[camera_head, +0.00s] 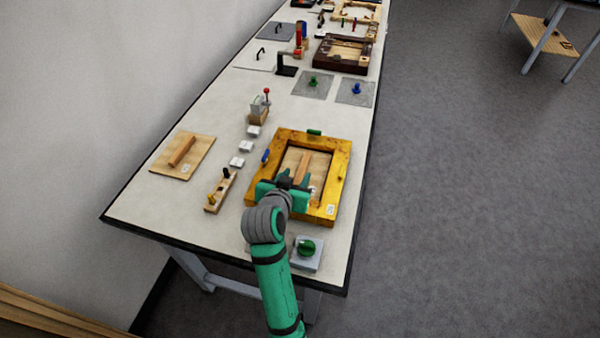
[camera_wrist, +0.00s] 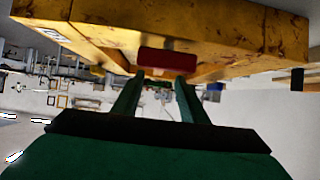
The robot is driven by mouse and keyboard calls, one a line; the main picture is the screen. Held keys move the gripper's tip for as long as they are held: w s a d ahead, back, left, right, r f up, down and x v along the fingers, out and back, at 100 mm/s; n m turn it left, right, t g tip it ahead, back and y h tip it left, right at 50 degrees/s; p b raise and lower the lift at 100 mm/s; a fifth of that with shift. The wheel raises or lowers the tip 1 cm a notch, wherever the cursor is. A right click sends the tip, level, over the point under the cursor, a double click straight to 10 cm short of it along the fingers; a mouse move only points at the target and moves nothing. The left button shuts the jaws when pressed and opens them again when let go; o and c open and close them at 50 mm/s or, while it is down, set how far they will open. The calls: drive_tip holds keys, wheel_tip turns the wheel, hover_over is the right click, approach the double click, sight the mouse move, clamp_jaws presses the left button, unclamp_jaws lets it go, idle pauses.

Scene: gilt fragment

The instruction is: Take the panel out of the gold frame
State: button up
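The gold frame (camera_head: 341,168) lies flat near the front of the long table. A light wooden panel (camera_head: 291,160) lies inside it, with a reddish-brown bar handle (camera_head: 303,168) on top. My gripper (camera_head: 294,180) is over the near part of the frame, close to the handle's near end. In the wrist view the gold frame (camera_wrist: 230,35) fills the top, and a red-brown block, apparently the handle (camera_wrist: 167,60), shows at the tips of my gripper (camera_wrist: 160,82). The fingers are apart with an empty gap between them. Whether they touch the handle I cannot tell.
A blue piece (camera_head: 266,156) and a green piece (camera_head: 314,132) sit at the frame's left and far edges. Left are a board with a bar handle (camera_head: 200,153), a wooden block with pegs (camera_head: 219,191) and white tiles (camera_head: 245,146). A green knob (camera_head: 306,247) stands in front.

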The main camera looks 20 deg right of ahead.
sight(302, 168)
drive_tip(key=shift+x, duration=3.1)
drive_tip(key=shift+d, duration=0.1)
clamp_jaws()
